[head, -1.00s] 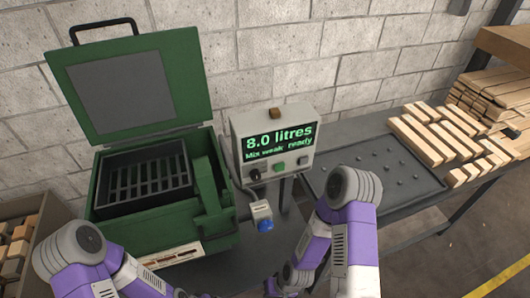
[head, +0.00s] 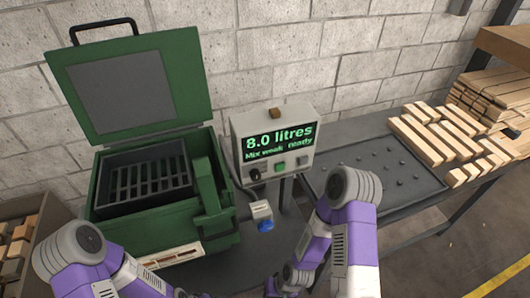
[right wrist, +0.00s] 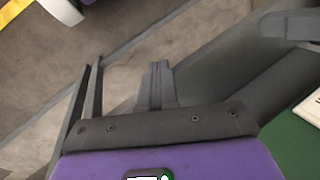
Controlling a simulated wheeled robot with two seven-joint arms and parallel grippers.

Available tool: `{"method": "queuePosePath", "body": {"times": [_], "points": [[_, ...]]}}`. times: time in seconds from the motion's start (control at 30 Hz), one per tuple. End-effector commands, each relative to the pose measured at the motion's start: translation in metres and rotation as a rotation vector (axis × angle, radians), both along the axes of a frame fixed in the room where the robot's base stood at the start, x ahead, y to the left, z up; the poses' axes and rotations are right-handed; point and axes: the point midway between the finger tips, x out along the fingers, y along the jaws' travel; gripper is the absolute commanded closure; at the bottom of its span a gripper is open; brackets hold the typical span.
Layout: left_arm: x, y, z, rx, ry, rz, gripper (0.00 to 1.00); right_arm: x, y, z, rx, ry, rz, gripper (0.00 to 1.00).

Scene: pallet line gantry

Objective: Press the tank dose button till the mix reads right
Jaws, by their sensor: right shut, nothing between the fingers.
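The dosing unit's screen (head: 278,140) reads "8.0 litres" and "Mix weak ready" in green. Below it are a black knob (head: 254,174), a green button (head: 281,168) and a pale button (head: 302,161). The green tank (head: 215,235) stands to the left with its lid (head: 135,85) raised and a black slotted basket (head: 150,180) inside. A small white piece with a blue lower part (head: 265,226) sits between tank and unit. My right gripper (right wrist: 157,85) is shut and empty, apart from any button. My left arm enters at the lower left; its fingers are out of view.
A dark tray (head: 375,170) with several small dark lumps lies right of the unit. Wooden blocks (head: 430,135) are stacked beyond it. A crate of blocks (head: 20,240) stands at the far left. A block wall is behind.

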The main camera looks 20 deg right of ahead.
Motion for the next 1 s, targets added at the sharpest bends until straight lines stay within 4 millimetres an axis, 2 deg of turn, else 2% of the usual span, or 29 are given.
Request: {"method": "queuePosePath", "body": {"times": [0.47,0.57,0.67,0.77,0.87,1.0], "points": [[0.0,0.0,0.0,0.0,0.0,0.0,0.14,0.0,0.0,0.0,0.0,-0.002,0.0,1.0],[0.0,0.0,-0.002,0.0,0.0,0.0,0.14,0.009,-0.003,0.002,-0.011,-0.032,-0.002,1.0],[0.0,0.0,-0.005,0.0,0.0,0.0,0.14,0.03,-0.01,0.009,-0.046,-0.114,-0.003,1.0],[0.0,0.0,-0.011,0.0,0.0,0.0,0.14,0.064,-0.024,0.024,-0.111,-0.249,-0.006,1.0],[0.0,0.0,-0.017,0.0,0.0,0.0,0.14,0.102,-0.043,0.048,-0.208,-0.41,-0.011,1.0],[0.0,0.0,-0.026,0.0,0.0,0.0,0.14,0.146,-0.075,0.093,-0.375,-0.616,-0.025,1.0]]}}
